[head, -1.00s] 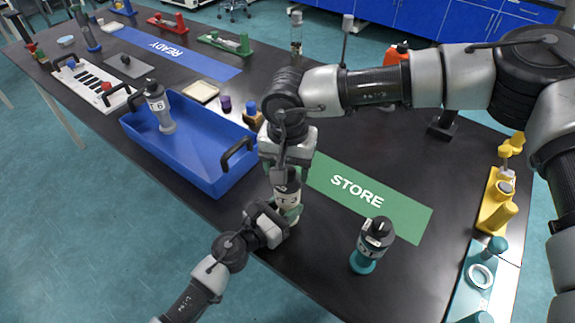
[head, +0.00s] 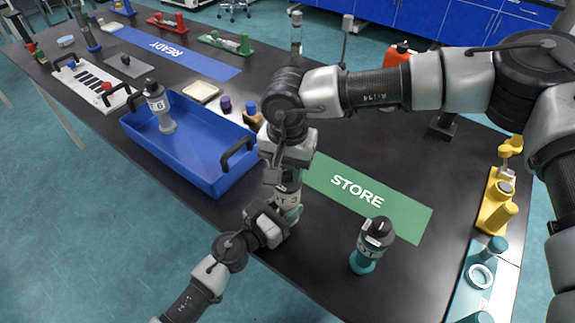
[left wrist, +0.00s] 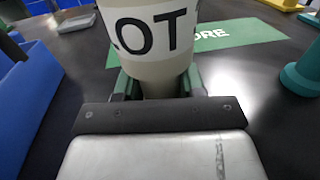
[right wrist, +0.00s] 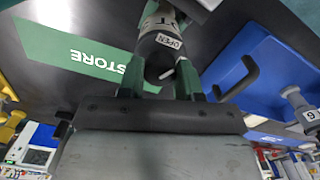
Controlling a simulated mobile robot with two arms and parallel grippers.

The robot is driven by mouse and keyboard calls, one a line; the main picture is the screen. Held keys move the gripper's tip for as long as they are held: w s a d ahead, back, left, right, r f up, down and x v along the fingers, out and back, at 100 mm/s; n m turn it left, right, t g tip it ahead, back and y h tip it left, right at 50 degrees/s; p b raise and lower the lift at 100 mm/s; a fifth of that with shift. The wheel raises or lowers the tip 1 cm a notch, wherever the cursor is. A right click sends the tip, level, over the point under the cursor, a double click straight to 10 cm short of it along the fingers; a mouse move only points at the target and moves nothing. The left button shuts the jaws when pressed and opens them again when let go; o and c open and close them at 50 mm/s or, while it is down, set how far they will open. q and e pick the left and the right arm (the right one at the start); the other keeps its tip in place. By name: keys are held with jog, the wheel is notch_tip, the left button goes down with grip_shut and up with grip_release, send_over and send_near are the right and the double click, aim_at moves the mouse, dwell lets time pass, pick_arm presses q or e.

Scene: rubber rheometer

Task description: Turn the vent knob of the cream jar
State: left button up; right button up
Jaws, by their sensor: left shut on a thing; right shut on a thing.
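In the left wrist view the cream body (left wrist: 150,45) with the letters "LOT" rises between the green fingers (left wrist: 158,85). My right gripper (head: 284,178) comes from above and is shut on the jar's dark top, the vent knob (right wrist: 158,62). An "OPEN" label shows on the dark top in the right wrist view. The gripper hides most of the knob in the head view.
A blue tray (head: 190,172) holding a grey bottle (head: 160,108) stands to the left. The STORE mat (head: 385,205) lies to the right, with a teal-based bottle (head: 371,247) in front of it. Yellow (head: 497,200) and teal fixtures stand at the right edge.

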aim_at(288, 170)
jog(key=m, duration=1.2)
jog(key=shift+m, duration=0.4)
dwell(0.3)
jog(key=o, duration=1)
jog(key=shift+c, duration=0.2)
notch_tip(288, 170, up, 12)
